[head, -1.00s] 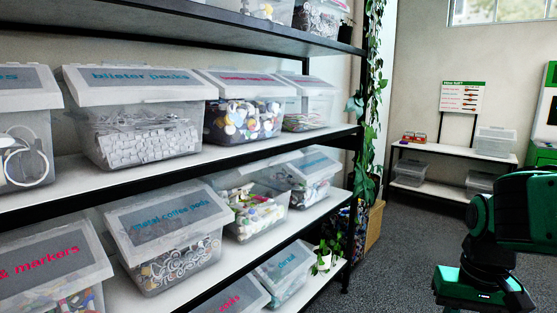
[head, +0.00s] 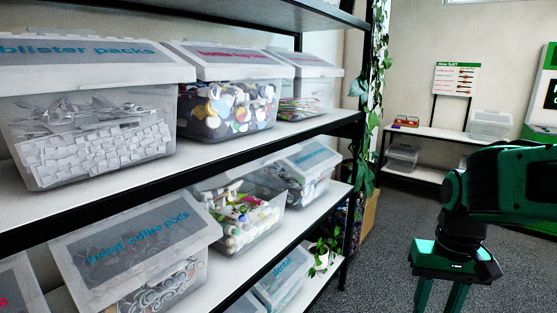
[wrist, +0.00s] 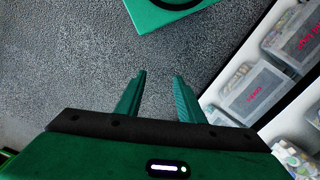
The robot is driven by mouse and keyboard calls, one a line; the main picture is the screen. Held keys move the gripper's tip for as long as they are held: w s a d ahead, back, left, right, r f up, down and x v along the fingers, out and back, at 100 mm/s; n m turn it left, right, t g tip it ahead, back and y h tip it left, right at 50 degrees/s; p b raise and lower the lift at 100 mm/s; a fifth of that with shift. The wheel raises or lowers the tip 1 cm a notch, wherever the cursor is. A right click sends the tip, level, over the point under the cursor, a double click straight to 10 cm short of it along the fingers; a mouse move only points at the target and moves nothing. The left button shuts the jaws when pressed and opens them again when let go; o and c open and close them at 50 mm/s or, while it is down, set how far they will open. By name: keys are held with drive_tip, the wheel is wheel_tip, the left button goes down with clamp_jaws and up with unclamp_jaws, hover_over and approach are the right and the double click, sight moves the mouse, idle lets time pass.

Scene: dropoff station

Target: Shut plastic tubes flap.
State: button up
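An open clear bin (head: 238,222) full of mixed tube-like plastic pieces stands on the middle shelf in the head view. Its contents are uncovered. Its flap is hard to make out and no label is readable on it, so I cannot confirm its name. My gripper (head: 440,298) is at the right of the head view, pointing down over the floor, well away from the bin. In the wrist view my gripper (wrist: 160,85) has its two fingers apart, with only grey floor between them.
A metal coffee pods bin (head: 135,250) stands left of the open bin, and a blue-labelled bin (head: 300,175) behind it. A blister packs bin (head: 90,120) sits on the shelf above. A plant (head: 322,252) is lower right. Grey floor (head: 385,255) is clear beside the shelves.

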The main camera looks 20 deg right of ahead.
drive_tip(key=o, duration=0.5)
drive_tip(key=shift+s+r, duration=0.2)
drive_tip(key=shift+r, duration=0.1)
drive_tip(key=o, duration=0.9)
drive_tip(key=w+r+n+t, duration=0.1)
drive_tip(key=w, duration=0.3)
drive_tip(key=w+r+n+t, duration=0.1)
drive_tip(key=w, duration=0.3)
drive_tip(key=w+r+n+t, duration=0.1)
drive_tip(key=w, duration=0.3)
drive_tip(key=shift+w+a+n, duration=0.1)
drive_tip(key=shift+w+n, duration=0.25)
drive_tip(key=shift+n, duration=0.05)
drive_tip(key=shift+o, duration=0.2)
drive_tip(key=n+t+y, duration=0.8)
drive_tip(key=n, duration=0.2)
approach(275, 160)
drive_tip(key=x, duration=0.7)
drive_tip(key=shift+a+r, duration=0.25)
drive_tip(key=shift+a, duration=0.05)
drive_tip(key=shift+c, duration=0.6)
drive_tip(key=c, duration=1.4)
drive_tip(key=shift+s+f, duration=0.1)
drive_tip(key=shift+f, duration=0.05)
